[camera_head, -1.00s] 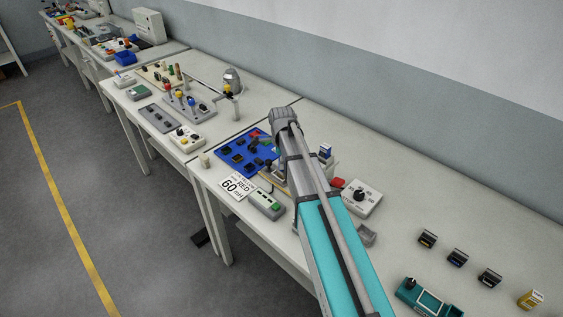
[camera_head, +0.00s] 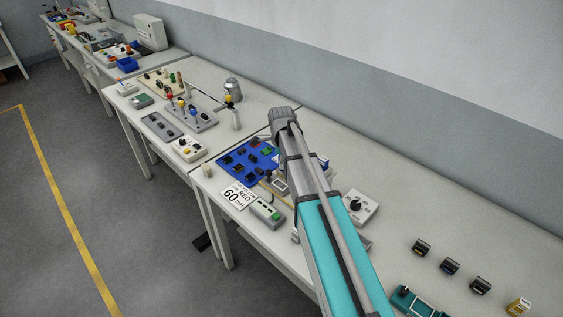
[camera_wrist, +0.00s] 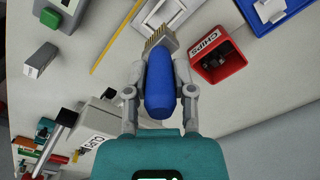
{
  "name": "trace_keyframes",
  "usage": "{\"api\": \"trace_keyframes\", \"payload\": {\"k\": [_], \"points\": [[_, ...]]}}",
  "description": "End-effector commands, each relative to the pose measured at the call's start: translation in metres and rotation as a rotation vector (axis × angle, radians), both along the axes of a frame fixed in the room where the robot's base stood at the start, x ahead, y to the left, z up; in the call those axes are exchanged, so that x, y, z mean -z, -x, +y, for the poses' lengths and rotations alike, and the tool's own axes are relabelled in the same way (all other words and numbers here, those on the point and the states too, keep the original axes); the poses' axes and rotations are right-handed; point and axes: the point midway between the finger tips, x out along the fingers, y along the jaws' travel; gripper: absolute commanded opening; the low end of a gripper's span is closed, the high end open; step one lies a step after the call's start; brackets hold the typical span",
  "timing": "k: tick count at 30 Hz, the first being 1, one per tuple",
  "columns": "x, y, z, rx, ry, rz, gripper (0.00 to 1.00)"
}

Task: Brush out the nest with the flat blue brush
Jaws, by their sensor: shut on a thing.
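In the wrist view my gripper (camera_wrist: 160,92) is shut on the flat blue brush (camera_wrist: 158,75). The rounded blue handle lies between the two fingers, and the pale bristles (camera_wrist: 160,36) point to the top of the picture, away from my palm. I cannot tell whether the bristles touch anything. In the head view my arm hides the brush and the gripper's fingers. A blue board (camera_head: 228,160) with several dark blocks lies left of my arm; part of it is hidden.
A red box (camera_wrist: 199,68) marked CHIPS, with dark pieces inside, stands right of the brush. A green-button box (camera_head: 266,213), a 60 RED card (camera_head: 238,195) and a dial box (camera_head: 361,207) are on the bench. Several small dark blocks (camera_head: 450,266) lie on the right.

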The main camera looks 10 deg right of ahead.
Motion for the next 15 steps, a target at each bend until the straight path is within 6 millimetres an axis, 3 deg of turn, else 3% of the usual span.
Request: {"api": "trace_keyframes", "payload": {"k": [15], "points": [[-0.035,0.000,0.000,0.000,0.000,0.000,0.00]]}}
